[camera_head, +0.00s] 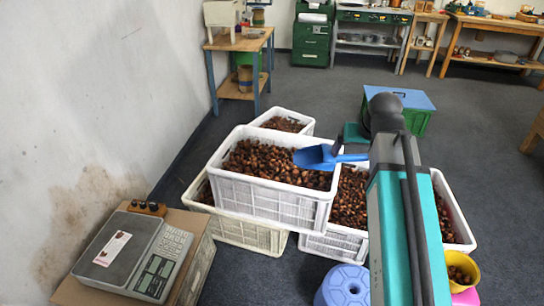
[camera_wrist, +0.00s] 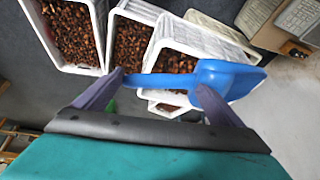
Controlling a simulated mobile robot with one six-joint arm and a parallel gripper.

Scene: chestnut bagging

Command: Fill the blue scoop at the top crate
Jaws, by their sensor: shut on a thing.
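The top crate (camera_head: 262,198) is white, full of brown chestnuts, and rests on the crates below. The blue scoop (camera_head: 316,157) is above its right end, with its bowl toward the crate and its handle pointing right. My gripper (camera_head: 344,148) is shut on the scoop's handle, to the right of the top crate. In the wrist view the blue handle (camera_wrist: 160,81) runs between my two fingers, and the bowl is at the right. I cannot see any chestnuts in the bowl, but its inside is mostly hidden.
Lower chestnut crates stand at the left (camera_head: 235,231), right (camera_head: 457,220) and back (camera_head: 307,124). A scale (camera_head: 125,250) sits on a cardboard box at front left. A wall borders the left side.

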